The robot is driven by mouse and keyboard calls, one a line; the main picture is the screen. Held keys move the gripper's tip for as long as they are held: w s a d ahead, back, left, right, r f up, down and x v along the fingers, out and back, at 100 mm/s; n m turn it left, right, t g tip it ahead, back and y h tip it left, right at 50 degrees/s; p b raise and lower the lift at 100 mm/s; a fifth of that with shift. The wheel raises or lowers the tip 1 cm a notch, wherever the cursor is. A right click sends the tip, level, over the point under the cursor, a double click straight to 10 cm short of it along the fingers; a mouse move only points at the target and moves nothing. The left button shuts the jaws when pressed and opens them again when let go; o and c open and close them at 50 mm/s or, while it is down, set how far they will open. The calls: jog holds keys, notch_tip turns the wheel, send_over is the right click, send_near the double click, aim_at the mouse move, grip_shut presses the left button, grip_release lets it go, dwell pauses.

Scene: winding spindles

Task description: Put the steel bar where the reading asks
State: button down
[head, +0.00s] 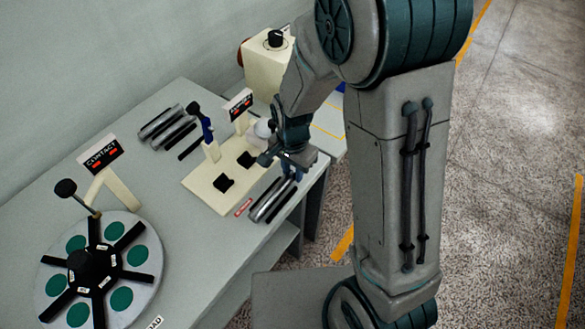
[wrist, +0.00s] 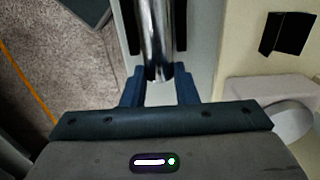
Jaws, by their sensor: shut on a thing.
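My gripper (head: 293,172) is over the right end of the table, at a low rack (head: 270,203) with steel and black lengths. In the wrist view my gripper (wrist: 159,90) has its blue fingers shut on the near end of a shiny steel bar (wrist: 155,35). Black strips run along both sides of the bar; I cannot tell whether it rests in the rack or hangs just above it. A round grey dial (head: 50,260) with green pads and black spokes stands at the left. A sign reading CONTACT (head: 101,154) stands behind it.
A cream board (head: 205,193) with black pads lies left of my gripper, with a dark-blue lever (head: 206,130) and a second sign (head: 238,104), too small to read. Another rack of bars (head: 165,125) lies at the back. A cream box (head: 265,70) with a black knob stands behind.

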jog(key=shift+f, duration=0.2)
dwell(0.4)
jog(key=c, duration=1.1)
grip_release()
jog(key=shift+o, duration=0.2)
jog(key=shift+r, duration=0.1)
notch_tip(320, 180, up, 14)
jog(key=shift+f+b, duration=0.2)
jog(key=shift+b, duration=0.15)
